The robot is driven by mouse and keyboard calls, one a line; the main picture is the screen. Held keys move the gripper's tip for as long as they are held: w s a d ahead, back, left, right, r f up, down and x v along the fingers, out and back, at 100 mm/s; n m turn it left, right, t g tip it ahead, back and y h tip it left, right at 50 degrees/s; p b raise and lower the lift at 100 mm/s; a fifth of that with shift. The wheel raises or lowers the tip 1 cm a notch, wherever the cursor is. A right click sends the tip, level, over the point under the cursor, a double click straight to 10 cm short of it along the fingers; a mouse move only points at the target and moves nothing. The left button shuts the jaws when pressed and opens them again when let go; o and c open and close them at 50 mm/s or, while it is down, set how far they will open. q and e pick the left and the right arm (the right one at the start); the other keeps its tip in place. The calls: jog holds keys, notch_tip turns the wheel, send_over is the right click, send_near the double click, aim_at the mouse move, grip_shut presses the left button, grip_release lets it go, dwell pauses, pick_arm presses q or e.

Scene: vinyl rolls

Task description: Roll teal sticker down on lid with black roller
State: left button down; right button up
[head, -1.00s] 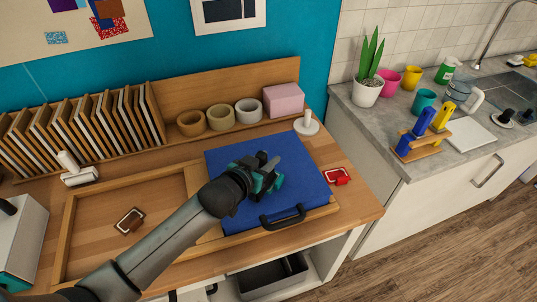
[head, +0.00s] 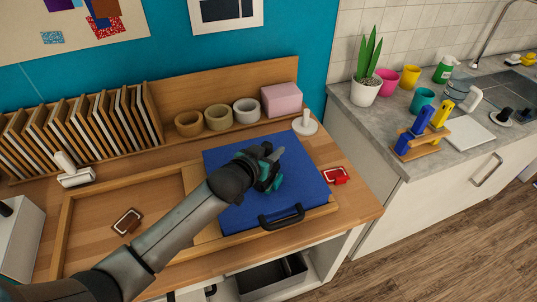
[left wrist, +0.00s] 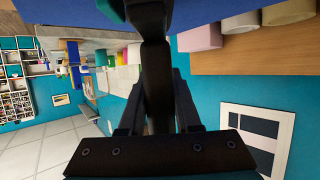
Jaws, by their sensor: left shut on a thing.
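The blue lid (head: 240,210) lies flat on the wooden bench, with a black handle (head: 282,217) at its front edge. My left gripper (head: 270,168) is low over the middle of the lid, and my arm covers part of it. In the left wrist view the gripper (left wrist: 157,100) is shut on a dark upright piece (left wrist: 155,65), which looks like the black roller's handle. A teal patch (left wrist: 112,9) shows beside the dark piece at the top of that view, probably the teal sticker. Whether the roller touches it is hidden. My right gripper is not in view.
Bowls (head: 218,117), a pink block (head: 281,100) and a white knobbed disc (head: 304,124) stand behind the lid.

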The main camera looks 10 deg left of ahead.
pick_arm(q)
jog(key=shift+w+d+b, duration=0.2)
jog(key=shift+w+b, duration=0.05)
jog(key=shift+w, duration=0.55)
jog(key=shift+w+d+b, duration=0.2)
jog(key=shift+w, duration=0.6)
jog(key=shift+s, duration=0.1)
jog(key=shift+s+a+p, duration=0.2)
jog(key=shift+s+p, duration=0.45)
jog(key=shift+s, duration=0.1)
jog(key=shift+s+a+p, duration=0.2)
jog(key=shift+s+p, duration=0.4)
jog(key=shift+s, duration=0.15)
jog(key=shift+s+a+f+p, duration=0.1)
jog(key=shift+s+a+p, duration=0.15)
jog(key=shift+s+p, duration=0.5)
jog(key=shift+s+a+p, duration=0.2)
jog(key=shift+s+p, duration=0.15)
jog(key=shift+s, duration=0.65)
jog(key=shift+w, duration=0.15)
jog(key=shift+w+d+b, duration=0.3)
jog(key=shift+w+b, duration=0.1)
jog(key=shift+w, duration=0.65)
jog(key=shift+w+d+b, duration=0.25)
jog(key=shift+w+b, duration=0.15)
jog(key=shift+w, duration=0.7)
jog(key=shift+w+d+b, duration=0.3)
jog(key=shift+w+b, duration=0.1)
jog(key=shift+w, duration=0.65)
